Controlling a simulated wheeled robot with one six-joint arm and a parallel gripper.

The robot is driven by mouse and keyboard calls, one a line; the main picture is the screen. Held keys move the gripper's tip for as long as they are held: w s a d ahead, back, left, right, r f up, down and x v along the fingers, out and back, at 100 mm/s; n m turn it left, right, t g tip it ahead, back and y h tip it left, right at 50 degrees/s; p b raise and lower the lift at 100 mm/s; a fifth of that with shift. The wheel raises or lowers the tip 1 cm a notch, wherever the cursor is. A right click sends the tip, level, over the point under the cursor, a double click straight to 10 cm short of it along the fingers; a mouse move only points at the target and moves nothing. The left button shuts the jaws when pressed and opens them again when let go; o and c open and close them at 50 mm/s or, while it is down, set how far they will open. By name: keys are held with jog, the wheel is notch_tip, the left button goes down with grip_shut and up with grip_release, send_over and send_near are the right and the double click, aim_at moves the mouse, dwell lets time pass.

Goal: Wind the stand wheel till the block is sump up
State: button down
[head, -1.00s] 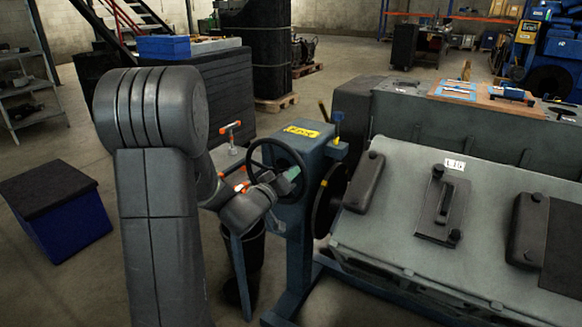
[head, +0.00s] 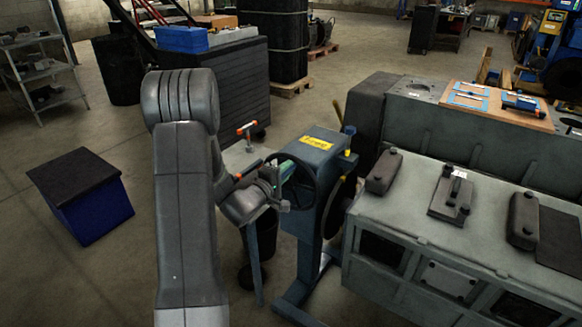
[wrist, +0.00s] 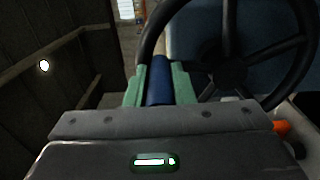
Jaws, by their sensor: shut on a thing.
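The dark stand wheel (head: 313,187) is on the near side of the blue stand post (head: 318,160); it fills the upper right of the wrist view (wrist: 228,72). My gripper (head: 280,178) is at the wheel's left side. In the wrist view its green fingers (wrist: 158,80) are closed on both sides of the wheel's blue handle (wrist: 158,88). The grey engine block (head: 400,212) hangs to the right of the post. A broad face with dark covers is on top, slightly tilted toward me. A side with window-like openings shows below. The sump cannot be made out for certain.
A small stand with an orange-topped tool (head: 246,130) is just behind my gripper. A blue bin with a dark lid (head: 90,210) stands on the floor at left. A wooden board with parts (head: 495,105) lies behind the block. Floor at front left is clear.

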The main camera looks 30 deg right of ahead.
jog(key=shift+w+a+r+n, duration=0.1)
jog(key=shift+w+r+n, duration=0.2)
jog(key=shift+w+r, duration=0.05)
jog(key=shift+w+a+p, duration=0.15)
jog(key=shift+w+p, duration=0.25)
jog(key=shift+p, duration=0.05)
jog(key=shift+f, duration=0.1)
jog(key=c, duration=1.3)
grip_release()
jog(key=shift+o, duration=0.2)
jog(key=shift+f, duration=0.1)
jog(key=shift+a, duration=0.1)
jog(key=b+v, duration=0.1)
jog(key=v, duration=1.2)
jog(key=shift+a+b, duration=0.35)
jog(key=shift+b, duration=0.05)
